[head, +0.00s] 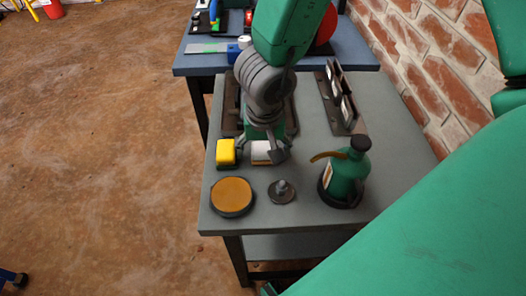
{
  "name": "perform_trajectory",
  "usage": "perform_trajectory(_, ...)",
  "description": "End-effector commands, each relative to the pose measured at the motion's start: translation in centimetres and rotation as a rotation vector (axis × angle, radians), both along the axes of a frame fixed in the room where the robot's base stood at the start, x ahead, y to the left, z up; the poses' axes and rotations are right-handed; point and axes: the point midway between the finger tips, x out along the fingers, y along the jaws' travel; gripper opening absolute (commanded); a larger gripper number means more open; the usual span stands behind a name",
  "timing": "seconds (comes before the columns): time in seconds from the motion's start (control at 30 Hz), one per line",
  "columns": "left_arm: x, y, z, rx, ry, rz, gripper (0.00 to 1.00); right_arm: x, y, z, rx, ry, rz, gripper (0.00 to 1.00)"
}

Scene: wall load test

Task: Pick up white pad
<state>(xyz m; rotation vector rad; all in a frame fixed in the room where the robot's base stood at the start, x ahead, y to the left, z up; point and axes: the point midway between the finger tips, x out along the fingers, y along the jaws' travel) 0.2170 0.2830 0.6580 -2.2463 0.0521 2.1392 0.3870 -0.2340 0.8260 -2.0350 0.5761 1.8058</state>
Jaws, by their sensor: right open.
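The white pad (261,154) lies on the grey table (305,215), to the right of a yellow pad (226,151). My right gripper (264,146) comes down from above over the white pad. Its fingers are open, with one finger near the pad's left side and one at its right side. The gripper hides part of the pad, and I cannot tell whether the fingers touch it. My left gripper is not in view.
A tan round disc (232,195), a small metal disc with a knob (282,191) and a green bottle (346,177) with a spout stand in front. A dark rack (341,99) lies at right near the brick wall (432,70). A blue table (350,48) stands behind.

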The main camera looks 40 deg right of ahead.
Motion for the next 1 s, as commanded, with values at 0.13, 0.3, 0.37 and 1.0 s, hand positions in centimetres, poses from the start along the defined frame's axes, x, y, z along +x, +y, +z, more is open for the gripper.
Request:
perform_trajectory(0.13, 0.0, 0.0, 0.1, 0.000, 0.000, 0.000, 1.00, 0.0, 0.0, 0.1, 0.000, 0.000, 0.000, 0.78)
perform_trajectory(0.3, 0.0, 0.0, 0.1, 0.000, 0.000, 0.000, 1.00, 0.0, 0.0, 0.1, 0.000, 0.000, 0.000, 0.24)
perform_trajectory(0.37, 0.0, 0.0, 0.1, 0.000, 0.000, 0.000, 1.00, 0.0, 0.0, 0.1, 0.000, 0.000, 0.000, 0.24)
perform_trajectory(1.0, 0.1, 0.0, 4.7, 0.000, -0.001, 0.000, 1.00, 0.0, 0.0, 7.2, 0.002, -0.003, -0.002, 0.19)
